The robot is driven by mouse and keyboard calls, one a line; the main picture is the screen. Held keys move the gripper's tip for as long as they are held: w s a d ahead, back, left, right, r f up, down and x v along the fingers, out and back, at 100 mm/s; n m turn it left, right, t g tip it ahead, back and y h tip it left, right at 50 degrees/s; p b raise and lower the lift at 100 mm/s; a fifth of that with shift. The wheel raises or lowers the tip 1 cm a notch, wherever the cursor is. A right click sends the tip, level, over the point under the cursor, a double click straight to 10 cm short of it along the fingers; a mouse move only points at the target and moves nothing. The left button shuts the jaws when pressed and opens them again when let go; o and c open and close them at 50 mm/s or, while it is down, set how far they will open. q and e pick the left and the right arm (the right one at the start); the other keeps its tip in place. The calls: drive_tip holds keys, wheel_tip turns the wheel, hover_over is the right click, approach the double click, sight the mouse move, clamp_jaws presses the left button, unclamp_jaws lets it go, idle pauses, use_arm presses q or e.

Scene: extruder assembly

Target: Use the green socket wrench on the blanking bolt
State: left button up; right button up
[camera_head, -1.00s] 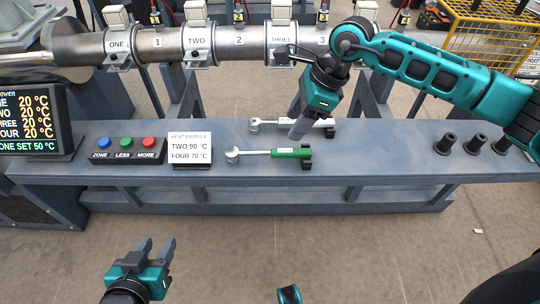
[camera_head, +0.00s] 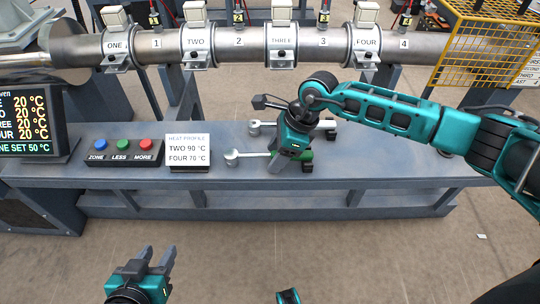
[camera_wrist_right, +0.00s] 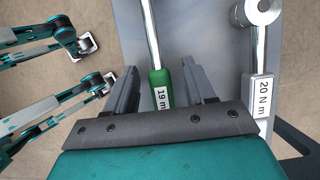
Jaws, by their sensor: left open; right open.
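The green socket wrench lies on the grey bench, its silver head (camera_head: 232,157) to the left and its green handle (camera_head: 306,155) partly hidden by my right gripper (camera_head: 283,156). In the right wrist view the green handle (camera_wrist_right: 160,88), with a white label starting "19", lies between the spread fingers of the right gripper (camera_wrist_right: 158,67). The fingers stand apart from it on both sides, open and empty. My left gripper (camera_head: 157,250) is open and empty in front of the bench. I cannot pick out the blanking bolt.
A second wrench with a white "20 N m" handle (camera_wrist_right: 259,100) lies close beside the green one. A button box (camera_head: 125,151) and a heat profile card (camera_head: 187,150) stand to the left. The heated barrel (camera_head: 240,45) runs behind the bench.

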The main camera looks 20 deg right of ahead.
clamp_jaws()
drive_tip(key=shift+r, duration=0.1)
idle(0.3)
wheel_tip(320, 180, up, 20)
drive_tip(key=p, duration=0.3)
idle(0.4)
